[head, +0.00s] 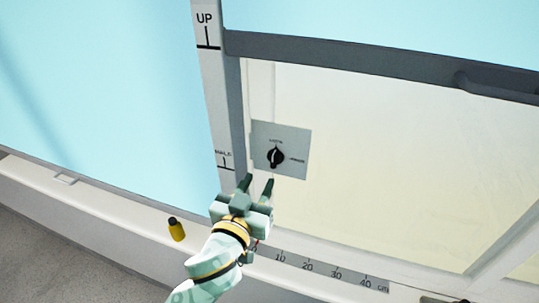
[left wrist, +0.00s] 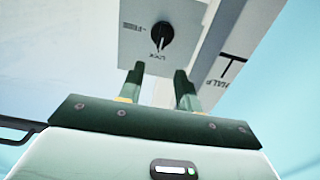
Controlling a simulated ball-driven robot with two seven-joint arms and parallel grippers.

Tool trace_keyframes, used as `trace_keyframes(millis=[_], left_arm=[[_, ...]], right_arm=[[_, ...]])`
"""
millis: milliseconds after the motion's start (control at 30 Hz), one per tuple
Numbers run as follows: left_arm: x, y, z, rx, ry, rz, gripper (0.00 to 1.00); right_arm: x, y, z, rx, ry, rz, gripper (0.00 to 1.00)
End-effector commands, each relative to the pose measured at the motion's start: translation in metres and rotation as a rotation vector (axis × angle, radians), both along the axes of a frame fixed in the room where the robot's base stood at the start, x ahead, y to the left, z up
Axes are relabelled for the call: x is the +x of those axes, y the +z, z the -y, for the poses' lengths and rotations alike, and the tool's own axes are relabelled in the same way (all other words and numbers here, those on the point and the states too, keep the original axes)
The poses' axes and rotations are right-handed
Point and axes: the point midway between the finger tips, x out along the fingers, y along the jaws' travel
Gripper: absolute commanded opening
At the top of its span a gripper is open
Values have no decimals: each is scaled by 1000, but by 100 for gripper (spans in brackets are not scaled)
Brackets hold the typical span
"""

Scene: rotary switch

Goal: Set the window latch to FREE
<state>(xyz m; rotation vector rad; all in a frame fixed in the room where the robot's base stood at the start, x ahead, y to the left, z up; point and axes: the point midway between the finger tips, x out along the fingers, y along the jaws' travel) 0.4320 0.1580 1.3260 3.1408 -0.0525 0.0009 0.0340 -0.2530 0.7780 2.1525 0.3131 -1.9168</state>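The window latch is a black rotary knob (head: 275,157) on a grey square plate (head: 298,138). The plate has a label at the top that reads LOCK and one at the right, FREE. The knob's white mark points up, toward LOCK. In the left wrist view the knob (left wrist: 162,36) appears upside down, its mark toward LOCK. My left gripper (head: 257,183) is just below the plate, its two fingers apart with nothing between them. In the left wrist view the fingertips (left wrist: 159,72) are short of the knob. My right gripper is not in view.
A yellow bottle with a black cap (head: 177,231) stands on the white sill left of my arm. A centimetre scale (head: 320,270) runs along the sill to the right. A post marked UP and HALF (head: 213,95) stands left of the plate. A dark rail (head: 370,60) crosses above.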

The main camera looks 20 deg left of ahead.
Motion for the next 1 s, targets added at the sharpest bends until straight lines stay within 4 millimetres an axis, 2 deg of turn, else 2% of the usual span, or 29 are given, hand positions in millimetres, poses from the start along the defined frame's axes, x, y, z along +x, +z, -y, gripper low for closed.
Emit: trace_keyframes(millis=[100, 300, 500, 767, 800, 900, 933, 1000], left_arm=[[32, 4, 1, 4, 0, 2, 35], [70, 2, 2, 1, -1, 0, 35], [88, 0, 3, 1, 0, -1, 35], [89, -1, 3, 1, -1, -2, 35], [89, -1, 3, 1, -1, -2, 32], [89, -1, 3, 1, -1, -1, 4], [89, -1, 3, 1, -1, -1, 0], [89, -1, 3, 1, -1, -1, 0]], right_arm=[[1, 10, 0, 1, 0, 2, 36], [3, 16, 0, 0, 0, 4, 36], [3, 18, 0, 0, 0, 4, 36], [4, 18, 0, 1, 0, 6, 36], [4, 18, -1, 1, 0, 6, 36], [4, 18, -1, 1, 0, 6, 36], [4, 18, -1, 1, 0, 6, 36], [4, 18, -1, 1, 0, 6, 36]])
